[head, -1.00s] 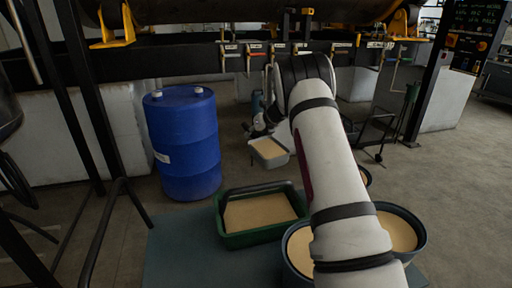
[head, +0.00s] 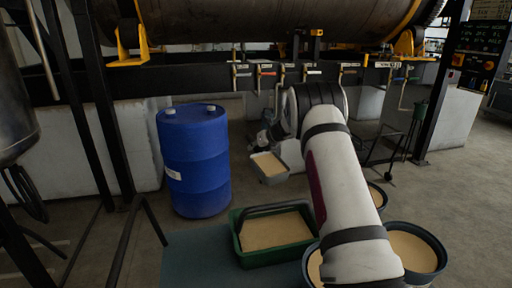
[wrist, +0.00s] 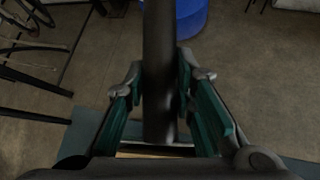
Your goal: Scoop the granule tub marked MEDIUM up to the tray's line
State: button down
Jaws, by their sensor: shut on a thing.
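In the head view my gripper (head: 264,138) is partly hidden beyond my arm. A grey scoop-like pan (head: 277,179) with pale granules hangs just below it, tilted. In the wrist view my gripper's fingers (wrist: 160,100) are shut on a dark upright bar (wrist: 159,50), seemingly the pan's handle; a pale strip shows at its lower end. A green tray (head: 281,258) with a dark bar across its back holds pale granules. Round tubs of granules stand to its right: one at the right (head: 440,262), one at the front (head: 308,272), one farther back (head: 384,197). No marking is legible.
A blue drum (head: 195,165) stands left of the pan. Black frame posts (head: 98,110) rise at the left. A large tank (head: 250,22) on a dark beam with small valves crosses the back. A blue-grey mat (head: 195,262) lies around the tray. Floor at the right is open.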

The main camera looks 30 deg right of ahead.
jog(key=shift+s+r+t+p, duration=0.25)
jog(key=shift+r+t, duration=0.1)
jog(key=shift+r, duration=0.15)
jog(key=shift+s+r+t+p, duration=0.2)
jog(key=shift+r+t, duration=0.15)
jog(key=shift+r, duration=0.1)
jog(key=shift+s+r+t+b, duration=0.35)
jog(key=shift+r+t+b, duration=0.3)
jog(key=shift+b, duration=0.25)
jog(key=shift+s+r+t+b, duration=0.4)
jog(key=shift+r+b, duration=0.3)
jog(key=shift+b, duration=0.2)
jog(key=s+r+n+t+y+b, duration=0.1)
jog(key=s+r+t+b, duration=0.4)
jog(key=b, duration=0.9)
jog(key=s+n+t, duration=0.1)
jog(key=s+t, duration=0.2)
jog(key=s, duration=0.1)
jog(key=shift+s+a+r, duration=0.2)
jog(key=shift+s+a, duration=0.15)
jog(key=shift+a, duration=0.05)
jog(key=shift+s+r+t, duration=0.15)
jog(key=shift+t, duration=0.1)
dwell(0.7)
